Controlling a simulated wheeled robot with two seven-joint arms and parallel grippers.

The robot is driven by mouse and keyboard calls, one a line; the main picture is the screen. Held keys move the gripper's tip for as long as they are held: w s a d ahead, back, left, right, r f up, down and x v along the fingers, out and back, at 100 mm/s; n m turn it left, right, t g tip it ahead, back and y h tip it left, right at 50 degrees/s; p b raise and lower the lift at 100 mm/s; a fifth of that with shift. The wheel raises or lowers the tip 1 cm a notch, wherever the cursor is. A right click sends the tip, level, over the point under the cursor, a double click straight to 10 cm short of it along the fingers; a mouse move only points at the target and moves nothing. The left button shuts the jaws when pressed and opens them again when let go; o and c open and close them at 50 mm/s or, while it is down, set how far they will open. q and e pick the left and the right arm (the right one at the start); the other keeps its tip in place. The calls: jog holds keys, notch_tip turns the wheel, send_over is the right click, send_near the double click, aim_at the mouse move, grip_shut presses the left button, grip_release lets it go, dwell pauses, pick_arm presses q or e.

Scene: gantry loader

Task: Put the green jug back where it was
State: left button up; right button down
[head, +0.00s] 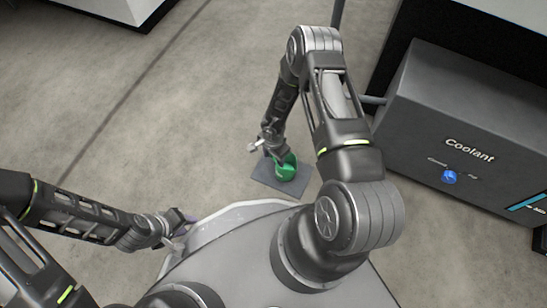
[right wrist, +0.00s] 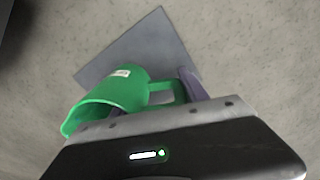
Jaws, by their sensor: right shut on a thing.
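The green jug (head: 286,169) is over or on a dark grey square mat (head: 262,176) on the floor in the head view. In the right wrist view the jug (right wrist: 122,92) lies across the picture with a white label near one end, and the mat (right wrist: 143,50) is behind it. My right gripper (head: 272,145) is shut on the jug, with its purple fingers (right wrist: 190,86) at the handle. I cannot tell whether the jug's base touches the mat.
A dark grey coolant tank (head: 470,120) with a blue knob (head: 449,176) stands at the right. A white-sided block (head: 115,8) is at the top left. The concrete floor left of the mat is clear.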

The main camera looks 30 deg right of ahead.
jog(key=c, duration=0.6)
grip_release()
jog(key=shift+f, duration=0.1)
notch_tip(320, 180, up, 12)
jog(key=p, duration=0.5)
jog(key=shift+d+p, duration=0.1)
jog(key=shift+p, duration=0.3)
jog(key=s+a+r+n+y, duration=0.1)
jog(key=s+a+r+n, duration=0.1)
jog(key=s+a+n, duration=0.2)
jog(key=s+a+r+n+t+y, duration=0.1)
jog(key=s+a+r+n, duration=0.2)
jog(key=a, duration=0.4)
jog(key=s+a+r+n+y, duration=0.1)
jog(key=s+a+r+n, duration=0.2)
jog(key=s+a+n, duration=0.2)
jog(key=shift+s+a+n+t+y, duration=0.3)
jog(key=shift+a+n, duration=0.2)
jog(key=shift+a, duration=0.35)
